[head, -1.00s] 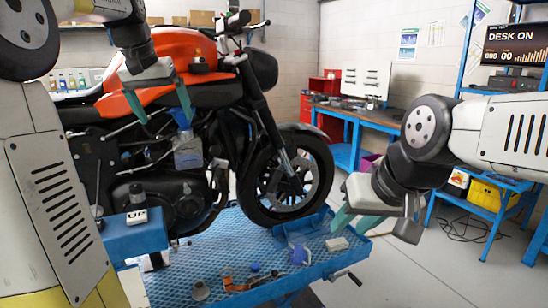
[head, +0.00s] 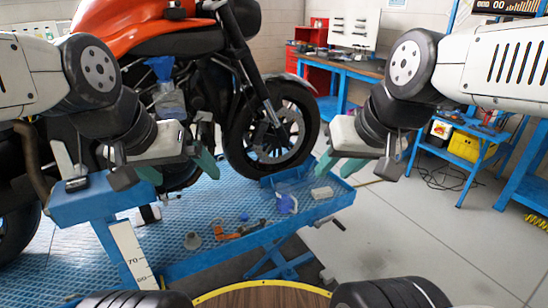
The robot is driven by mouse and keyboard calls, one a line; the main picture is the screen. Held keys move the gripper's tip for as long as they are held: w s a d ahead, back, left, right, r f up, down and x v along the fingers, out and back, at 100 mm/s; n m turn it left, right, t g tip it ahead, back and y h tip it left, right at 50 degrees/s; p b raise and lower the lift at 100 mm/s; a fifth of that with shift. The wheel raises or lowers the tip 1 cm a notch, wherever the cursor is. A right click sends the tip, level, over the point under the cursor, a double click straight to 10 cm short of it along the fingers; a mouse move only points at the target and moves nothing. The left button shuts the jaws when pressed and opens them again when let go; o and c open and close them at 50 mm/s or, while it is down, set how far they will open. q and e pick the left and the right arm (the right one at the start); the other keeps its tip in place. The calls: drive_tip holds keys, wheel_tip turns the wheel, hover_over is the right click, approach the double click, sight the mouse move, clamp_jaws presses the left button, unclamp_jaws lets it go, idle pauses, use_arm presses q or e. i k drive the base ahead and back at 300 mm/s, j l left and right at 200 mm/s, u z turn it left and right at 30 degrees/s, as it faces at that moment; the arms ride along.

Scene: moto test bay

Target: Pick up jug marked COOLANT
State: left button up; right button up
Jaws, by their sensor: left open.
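No label reading COOLANT is legible. A clear container (head: 170,104) with a blue funnel (head: 160,68) in its top stands against the motorcycle, above my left gripper. A small clear and blue item (head: 287,203), perhaps a jug, is on the blue lift platform's right part; its marking cannot be read. My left gripper (head: 180,171) is open and empty, its green fingers apart in front of the motorcycle, left of the platform item. My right gripper (head: 338,167) is open and empty, above and to the right of that item.
The orange motorcycle (head: 140,35) stands on the blue lift platform (head: 190,218). An orange-handled tool (head: 238,232), a grey funnel-like piece (head: 193,241) and a white block (head: 321,193) lie on it. A round wooden top (head: 262,297) is at the bottom.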

sight(285, 193)
drive_tip(key=u, duration=0.25)
drive_tip(key=i+l+u, duration=0.1)
drive_tip(key=l+u, duration=0.55)
drive_tip(key=u, duration=0.15)
drive_tip(key=l+u, duration=0.35)
drive_tip(key=l, duration=1.6)
